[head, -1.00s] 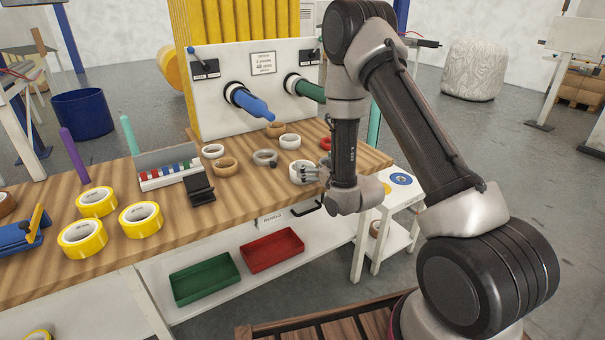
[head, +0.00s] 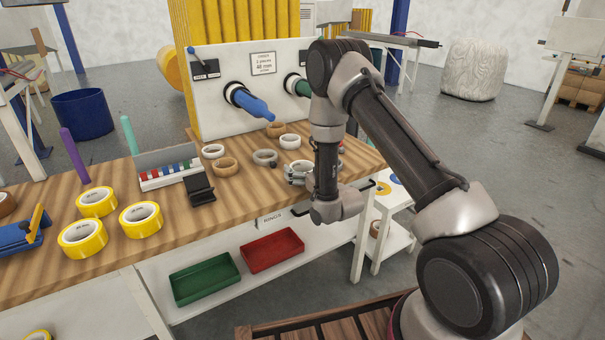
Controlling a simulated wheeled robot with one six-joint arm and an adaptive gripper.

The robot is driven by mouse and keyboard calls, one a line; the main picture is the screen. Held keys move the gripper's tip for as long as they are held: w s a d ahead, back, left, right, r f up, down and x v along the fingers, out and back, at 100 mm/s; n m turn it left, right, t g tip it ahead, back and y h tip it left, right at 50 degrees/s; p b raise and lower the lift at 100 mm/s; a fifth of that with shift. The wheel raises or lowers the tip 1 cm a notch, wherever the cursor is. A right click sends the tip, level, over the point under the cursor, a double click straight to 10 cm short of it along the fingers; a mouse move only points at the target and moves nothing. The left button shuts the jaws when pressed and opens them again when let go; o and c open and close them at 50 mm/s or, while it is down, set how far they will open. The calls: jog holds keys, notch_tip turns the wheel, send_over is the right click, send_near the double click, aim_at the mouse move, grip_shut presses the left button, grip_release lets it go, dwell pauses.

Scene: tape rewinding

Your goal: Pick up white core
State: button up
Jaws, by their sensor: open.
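Several ring-shaped cores lie on the wooden bench top. A white core (head: 213,151) lies at the left of the group and another white core (head: 290,141) at the back. A third white core (head: 299,164) lies close to my gripper (head: 292,177), which partly hides it. My gripper is low over the bench near its front edge, open and on the viewer's side of that core. I cannot tell whether the fingers touch it. Tan cores (head: 225,167) and a greyish core (head: 264,157) lie to the left.
A white panel (head: 215,70) with a blue spindle (head: 247,101) and a green spindle stands behind the cores. A black stand (head: 199,188) and yellow tape rolls (head: 141,219) are to the left. Green (head: 204,278) and red trays (head: 272,249) sit on the shelf below.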

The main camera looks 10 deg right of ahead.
jog(key=c, duration=1)
jog(key=shift+c, duration=0.2)
